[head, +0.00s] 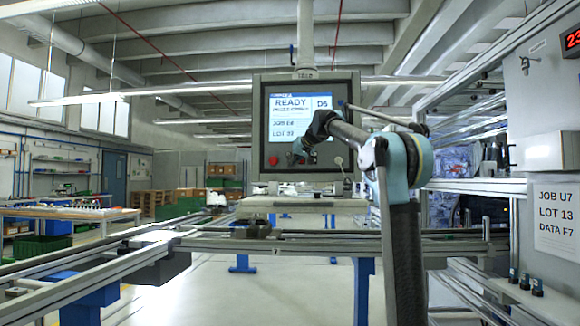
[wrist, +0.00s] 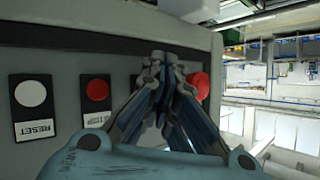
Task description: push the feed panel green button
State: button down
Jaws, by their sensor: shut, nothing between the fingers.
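The feed panel (head: 258,125) is a grey-framed box with a lit screen that reads READY. In the wrist view its face (wrist: 60,65) appears upside down, with a white RESET button (wrist: 30,94) and a red STOP button (wrist: 97,90). A third dark button plate (wrist: 134,82) is mostly covered by my gripper. No green button shows in either view; my fingers may hide it. My gripper (wrist: 160,62) is shut and empty, in front of the lower panel, between that plate and a red mushroom knob (wrist: 200,85). I cannot tell whether it touches the panel.
The red knob, also in the head view (head: 273,161), is close beside my fingers. A conveyor rail (head: 310,246) crosses below the panel. A grey cabinet (head: 545,110) with a paper sign stands at right. Workbenches (head: 70,211) stand at far left.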

jog(key=shift+w, duration=0.45)
dwell(0.5)
jog(key=shift+s, duration=0.9)
jog(key=s, duration=0.5)
dwell(0.5)
dwell(0.7)
